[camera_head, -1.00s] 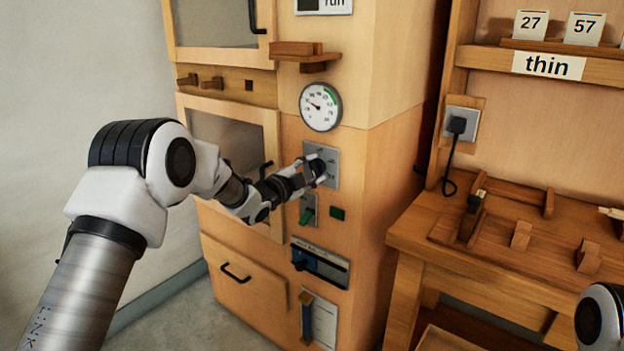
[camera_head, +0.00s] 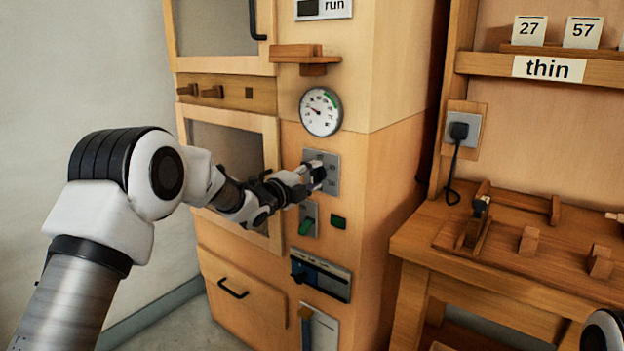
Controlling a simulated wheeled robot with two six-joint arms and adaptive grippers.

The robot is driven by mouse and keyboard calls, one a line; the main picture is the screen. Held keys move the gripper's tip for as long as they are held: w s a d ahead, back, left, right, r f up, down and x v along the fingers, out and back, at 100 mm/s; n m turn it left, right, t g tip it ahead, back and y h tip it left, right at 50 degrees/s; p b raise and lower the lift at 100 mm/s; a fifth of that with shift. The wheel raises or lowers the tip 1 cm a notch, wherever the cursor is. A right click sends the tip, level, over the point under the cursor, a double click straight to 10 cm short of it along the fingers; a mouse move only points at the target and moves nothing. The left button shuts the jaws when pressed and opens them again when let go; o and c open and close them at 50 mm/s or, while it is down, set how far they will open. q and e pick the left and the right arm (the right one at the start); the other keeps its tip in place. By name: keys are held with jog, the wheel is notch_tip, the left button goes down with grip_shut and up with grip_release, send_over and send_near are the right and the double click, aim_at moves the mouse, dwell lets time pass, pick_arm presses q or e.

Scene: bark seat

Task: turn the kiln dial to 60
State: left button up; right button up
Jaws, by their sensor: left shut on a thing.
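The kiln dial is a dark knob (camera_head: 317,173) on a grey metal plate (camera_head: 332,178) on the front of the wooden cabinet. My left gripper (camera_head: 314,175) reaches in from the left and is shut on the knob, hiding much of it. The numbers on the plate are too small to read. Above it is a round white gauge (camera_head: 320,111) with a green band and a needle pointing to the left. Of my right arm only a white and black part shows at the bottom right corner; its gripper is out of view.
A small wooden shelf (camera_head: 306,57) juts out above the gauge.

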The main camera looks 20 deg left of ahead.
pick_arm(q)
jog(key=shift+f, duration=0.3)
jog(key=o, duration=1.2)
jog(key=shift+c, duration=0.2)
jog(key=shift+r, duration=0.15)
jog(key=v, duration=1.2)
